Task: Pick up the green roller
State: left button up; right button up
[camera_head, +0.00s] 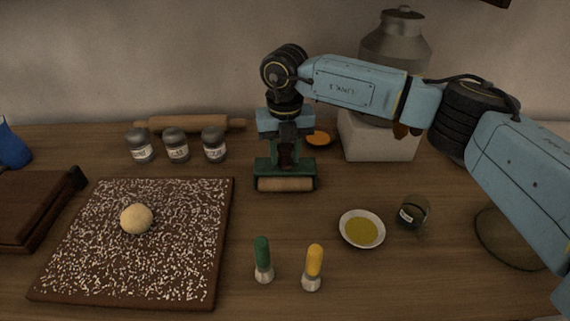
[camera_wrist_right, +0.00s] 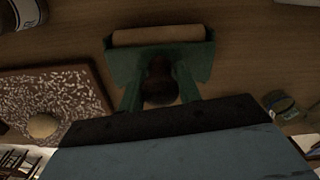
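The green roller is a wide green frame with a pale wooden cylinder (camera_head: 285,184) along its front and a dark brown handle. It lies on the wooden table at the middle, right of the speckled board. It also shows at the top of the right wrist view, with its cylinder (camera_wrist_right: 158,35). My right gripper (camera_head: 288,152) points down at it, with a finger on each side of the handle (camera_wrist_right: 160,82). I cannot tell whether the fingers press on the handle or stand slightly apart from it. My left gripper is not in view.
A speckled board (camera_head: 180,262) with a dough ball (camera_head: 136,219) lies left. Several jars (camera_head: 176,146) and a rolling pin (camera_head: 190,123) stand behind. A bowl (camera_head: 362,242), a glass (camera_head: 413,212), a green brush (camera_head: 263,254) and a yellow brush (camera_head: 314,263) are nearer. A scale with a metal can (camera_head: 395,45) is back right.

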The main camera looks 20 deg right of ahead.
jog(key=shift+c, duration=1.4)
jog(key=shift+r, duration=0.15)
